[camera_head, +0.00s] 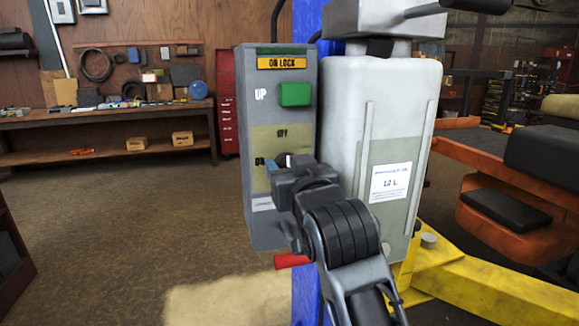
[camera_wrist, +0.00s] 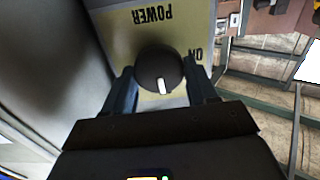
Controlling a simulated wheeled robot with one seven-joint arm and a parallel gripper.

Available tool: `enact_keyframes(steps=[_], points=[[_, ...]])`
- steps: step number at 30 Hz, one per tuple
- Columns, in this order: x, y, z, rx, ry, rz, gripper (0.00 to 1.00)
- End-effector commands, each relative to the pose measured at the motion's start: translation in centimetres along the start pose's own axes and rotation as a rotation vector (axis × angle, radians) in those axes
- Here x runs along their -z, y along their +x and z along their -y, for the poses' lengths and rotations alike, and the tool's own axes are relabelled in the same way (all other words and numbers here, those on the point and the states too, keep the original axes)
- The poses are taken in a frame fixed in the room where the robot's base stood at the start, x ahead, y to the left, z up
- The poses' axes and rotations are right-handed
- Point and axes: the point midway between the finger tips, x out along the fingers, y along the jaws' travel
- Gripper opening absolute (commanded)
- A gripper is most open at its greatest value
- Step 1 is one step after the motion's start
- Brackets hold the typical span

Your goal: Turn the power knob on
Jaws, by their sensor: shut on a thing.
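The power knob (camera_wrist: 158,66) is a round black dial with a white pointer line, on a tan panel of the grey control box (camera_head: 252,100). The wrist view is upside down to the labels: POWER reads at the top and ON at the right. The pointer is toward the bottom of that view, matching the OFF side at the top of the panel in the head view. My gripper (camera_wrist: 158,75) has one finger on each side of the knob and is shut on it. In the head view my gripper (camera_head: 281,164) largely hides the knob.
A white tank (camera_head: 388,140) labelled 12 L stands right beside the box. A red lever (camera_head: 291,261) sticks out below. A yellow lift arm (camera_head: 490,285) lies at the lower right. Floor left of the box is clear.

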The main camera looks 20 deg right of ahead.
Motion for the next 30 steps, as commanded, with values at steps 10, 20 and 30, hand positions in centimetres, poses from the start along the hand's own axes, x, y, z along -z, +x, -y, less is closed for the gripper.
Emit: enact_keyframes(steps=[10, 20, 30], points=[[0.26, -0.02, 0.02, -0.001, -0.22, 0.002, 0.27], [0.18, -0.03, 0.24, 0.0, -0.533, 0.003, 0.27], [-0.08, -0.01, 0.38, 0.0, -0.856, 0.001, 0.27]])
